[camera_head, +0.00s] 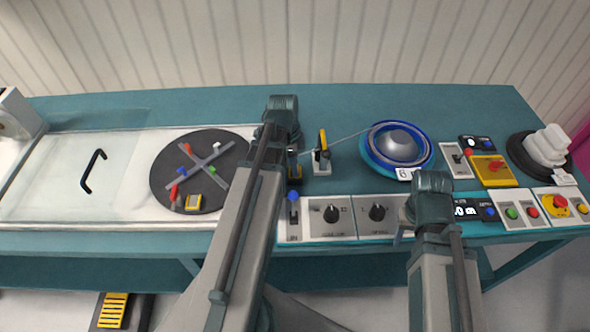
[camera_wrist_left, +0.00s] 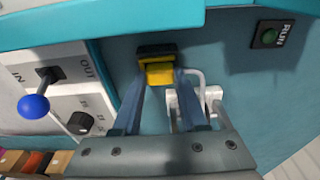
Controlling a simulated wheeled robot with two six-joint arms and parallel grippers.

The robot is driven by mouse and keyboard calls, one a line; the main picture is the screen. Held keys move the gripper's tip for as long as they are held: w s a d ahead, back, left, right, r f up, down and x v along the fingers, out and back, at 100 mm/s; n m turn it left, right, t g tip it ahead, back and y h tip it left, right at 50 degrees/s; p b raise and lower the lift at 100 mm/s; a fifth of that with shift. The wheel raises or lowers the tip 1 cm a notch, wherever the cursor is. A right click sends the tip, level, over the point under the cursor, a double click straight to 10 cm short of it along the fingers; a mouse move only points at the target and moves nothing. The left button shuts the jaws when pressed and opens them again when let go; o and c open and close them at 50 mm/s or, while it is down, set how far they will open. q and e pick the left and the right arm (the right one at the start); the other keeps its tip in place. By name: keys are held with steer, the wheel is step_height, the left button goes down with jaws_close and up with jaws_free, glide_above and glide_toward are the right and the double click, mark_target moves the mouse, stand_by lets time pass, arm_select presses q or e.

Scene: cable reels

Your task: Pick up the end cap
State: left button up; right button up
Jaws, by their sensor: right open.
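No part is clearly recognisable as the end cap. In the left wrist view, a yellow block with a dark top (camera_wrist_left: 159,72) stands on the teal bench. My left gripper (camera_wrist_left: 163,88) has its two blue-grey fingers apart on either side of this block; whether they touch it is unclear.
A clamp with a yellow handle (camera_head: 322,157) stands right of the block, by a blue reel (camera_head: 372,151). A black turntable (camera_head: 160,180) is at left. A blue-knobbed lever (camera_wrist_left: 34,106) is near my left gripper. White stepped pieces (camera_head: 546,146) sit at far right.

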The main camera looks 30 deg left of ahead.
arm_select(q)
jaws_close()
steer(key=shift+r, duration=0.1)
step_height(320, 180, up, 10)
steer(key=p, duration=1)
steer(key=shift+o, duration=0.4)
jaws_free()
jaws_close()
